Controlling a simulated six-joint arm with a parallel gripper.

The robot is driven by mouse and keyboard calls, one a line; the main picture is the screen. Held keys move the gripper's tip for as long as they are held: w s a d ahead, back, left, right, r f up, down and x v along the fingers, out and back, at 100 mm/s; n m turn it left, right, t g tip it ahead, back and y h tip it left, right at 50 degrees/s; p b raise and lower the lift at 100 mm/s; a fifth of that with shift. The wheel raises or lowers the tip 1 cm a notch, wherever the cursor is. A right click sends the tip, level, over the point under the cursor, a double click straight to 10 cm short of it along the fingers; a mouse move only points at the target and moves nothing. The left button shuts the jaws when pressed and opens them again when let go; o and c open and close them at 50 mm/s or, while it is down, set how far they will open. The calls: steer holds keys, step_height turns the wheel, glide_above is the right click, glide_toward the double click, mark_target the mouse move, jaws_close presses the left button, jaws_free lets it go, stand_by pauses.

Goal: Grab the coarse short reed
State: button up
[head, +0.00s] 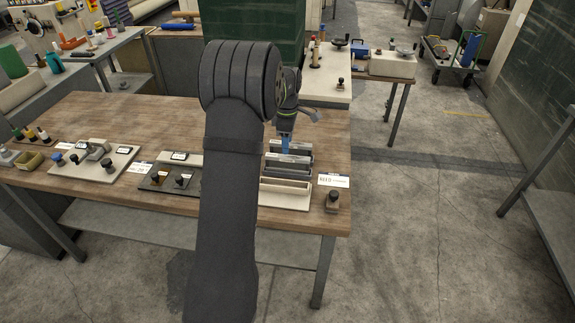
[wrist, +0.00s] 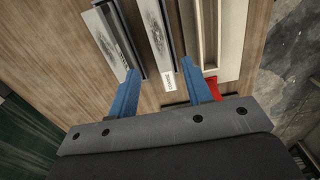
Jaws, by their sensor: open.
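My gripper (wrist: 160,67) is open in the wrist view, with its two blue fingers spread. A narrow reed (wrist: 156,30) with a small white label (wrist: 168,80) on its near end lies between the fingers, with no clear contact. Another reed (wrist: 108,28) lies to its left, beside the left finger. The label is too small to read, so I cannot tell which reed is the coarse short one. In the head view my gripper (head: 286,124) points down over the group of reeds (head: 289,158) at the table's right end; my arm hides part of the scene.
A pale long tray (head: 285,190) stands in front of the reeds, and its wall shows in the wrist view (wrist: 232,40). A red piece (wrist: 212,86) is by the right finger. A white card (head: 333,180) and a knobbed block (head: 333,201) are near the wooden table's (head: 120,112) right edge.

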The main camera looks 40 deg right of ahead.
mark_target(288, 157)
steer(key=shift+s+f, duration=0.15)
steer(key=shift+f, duration=3.45)
jaws_close()
